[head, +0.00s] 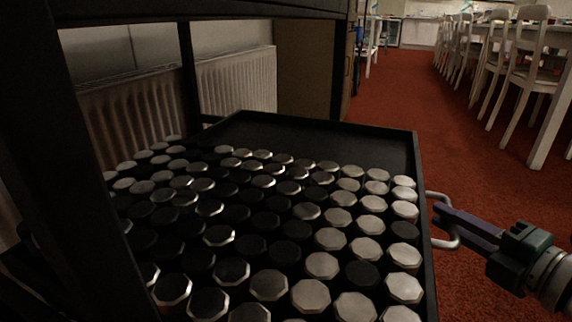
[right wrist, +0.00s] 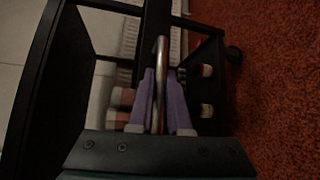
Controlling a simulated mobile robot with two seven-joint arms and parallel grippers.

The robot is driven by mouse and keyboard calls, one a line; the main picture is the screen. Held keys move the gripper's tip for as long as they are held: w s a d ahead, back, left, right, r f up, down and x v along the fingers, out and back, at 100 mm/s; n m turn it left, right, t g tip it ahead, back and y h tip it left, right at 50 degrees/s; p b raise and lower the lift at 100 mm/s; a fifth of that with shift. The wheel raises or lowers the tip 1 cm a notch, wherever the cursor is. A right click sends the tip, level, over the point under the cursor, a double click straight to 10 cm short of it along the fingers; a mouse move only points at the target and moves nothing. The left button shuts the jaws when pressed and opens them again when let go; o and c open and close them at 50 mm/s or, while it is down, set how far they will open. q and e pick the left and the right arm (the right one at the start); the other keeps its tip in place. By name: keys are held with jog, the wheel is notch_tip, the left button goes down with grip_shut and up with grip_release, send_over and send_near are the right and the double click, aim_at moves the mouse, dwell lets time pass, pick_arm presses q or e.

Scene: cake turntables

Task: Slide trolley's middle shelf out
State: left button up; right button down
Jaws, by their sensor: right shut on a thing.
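The trolley's middle shelf (head: 300,130) is a black tray with a low rim, and it sticks out to the right of the trolley's dark frame (head: 336,75) in the head view. Many jars or cans with octagonal lids (head: 333,239) stand on it in rows. A metal handle (head: 445,240) is on its right end. My right gripper (head: 440,215) is shut on this handle. In the right wrist view, the purple fingers (right wrist: 163,100) close on either side of the metal bar (right wrist: 160,75). My left gripper does not show in either view.
A radiator (head: 236,82) stands behind the trolley. Red carpet (head: 395,95) lies open to the right of the shelf. White chairs (head: 525,75) and a table line the far right.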

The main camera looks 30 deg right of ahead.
jog(key=s+d, duration=0.4)
jog(key=shift+s+r, duration=0.1)
jog(key=shift+s, duration=0.15)
jog(key=c, duration=0.9)
grip_release()
jog(key=shift+o, duration=0.2)
jog(key=shift+s, duration=0.1)
jog(key=s+a+r+p, duration=0.1)
jog(key=s+p, duration=0.1)
jog(key=s, duration=0.7)
jog(key=shift+s+p, duration=0.35)
jog(key=shift+r, duration=0.15)
